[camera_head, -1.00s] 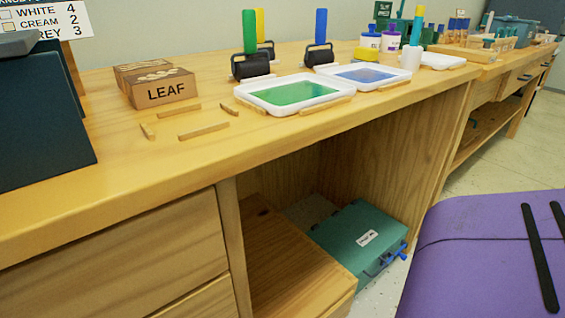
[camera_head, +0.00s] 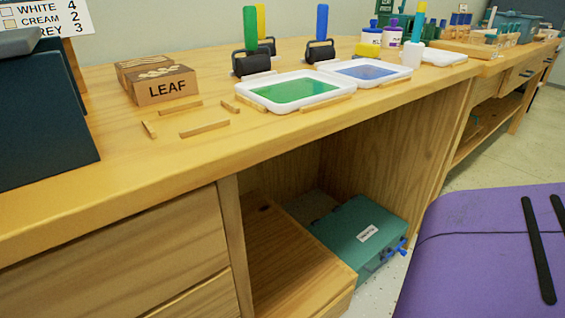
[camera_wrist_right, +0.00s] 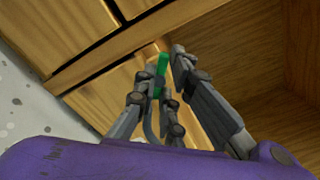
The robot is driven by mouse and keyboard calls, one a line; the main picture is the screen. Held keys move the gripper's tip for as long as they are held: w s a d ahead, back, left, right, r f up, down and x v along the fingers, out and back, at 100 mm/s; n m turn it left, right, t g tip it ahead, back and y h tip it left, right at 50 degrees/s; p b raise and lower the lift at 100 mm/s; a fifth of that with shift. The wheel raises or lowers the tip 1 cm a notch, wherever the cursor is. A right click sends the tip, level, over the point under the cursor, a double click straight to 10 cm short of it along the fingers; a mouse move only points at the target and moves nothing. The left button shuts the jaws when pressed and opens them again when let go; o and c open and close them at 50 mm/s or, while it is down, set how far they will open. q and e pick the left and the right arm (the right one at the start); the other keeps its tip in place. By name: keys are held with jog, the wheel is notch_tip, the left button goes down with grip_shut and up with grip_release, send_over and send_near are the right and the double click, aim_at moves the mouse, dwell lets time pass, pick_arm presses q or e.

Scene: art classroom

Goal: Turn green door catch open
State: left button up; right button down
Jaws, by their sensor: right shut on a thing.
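In the right wrist view, a green catch (camera_wrist_right: 162,64) shows at the edge of a wooden panel, between my right gripper's fingers. My right gripper (camera_wrist_right: 168,82) is shut on this green catch; the fingers hide part of it. The wooden cabinet front (camera_wrist_right: 110,95) lies behind the fingers, with dark gaps between its panels. In the head view, neither gripper shows, and the green catch is not visible there. My left gripper is in neither view.
A teal case (camera_head: 345,232) with a blue fitting sits low in the open bay beneath the bench (camera_head: 240,160). White trays of green paint (camera_head: 318,103) and blue paint (camera_head: 395,81) and a LEAF block (camera_head: 168,90) stand on top. Bare floor (camera_head: 490,155) shows at right.

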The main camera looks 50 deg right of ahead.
jog(key=shift+w+a+f+n+p, duration=0.1)
jog(key=shift+n+p, duration=0.55)
jog(key=shift+n, duration=3.55)
jog(key=c, duration=1.8)
grip_release()
jog(key=shift+c, duration=0.2)
jog(key=v, duration=1.2)
jog(key=shift+s, duration=0.25)
jog(key=shift+f, duration=0.15)
